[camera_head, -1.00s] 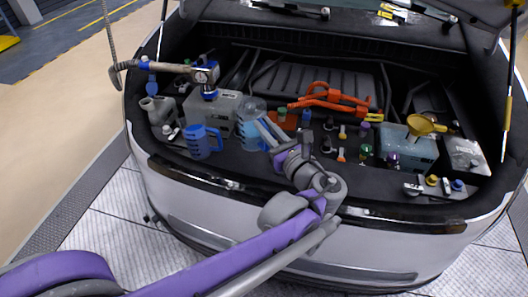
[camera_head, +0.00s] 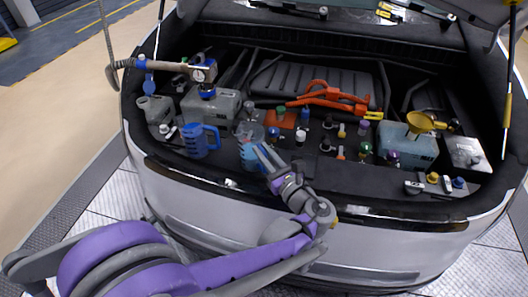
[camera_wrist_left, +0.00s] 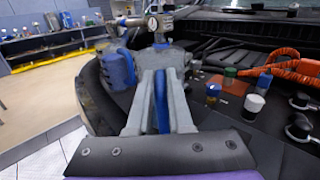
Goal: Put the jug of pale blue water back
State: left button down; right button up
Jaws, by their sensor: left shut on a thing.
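A clear jug with pale blue on its side (camera_head: 249,135) is at the left-centre of the open car bay, near its front edge in the head view. My left gripper (camera_head: 266,158) is at the jug's right side and shut on it. In the left wrist view the fingers (camera_wrist_left: 162,85) close around an upright blue handle (camera_wrist_left: 161,104); the jug body behind them is hard to make out. I cannot tell whether the jug's base touches the bay floor. My right gripper is not in view.
A solid blue jug (camera_head: 196,141) stands just left. Behind are a grey tank (camera_head: 222,106) and a gauge tool with a hose (camera_head: 197,74). The bay's front lip (camera_head: 300,200) is close.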

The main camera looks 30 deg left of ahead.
pick_arm(q)
jog(key=shift+f, duration=0.1)
jog(key=c, duration=0.8)
grip_release()
jog(key=shift+c, duration=0.2)
jog(key=v, duration=1.2)
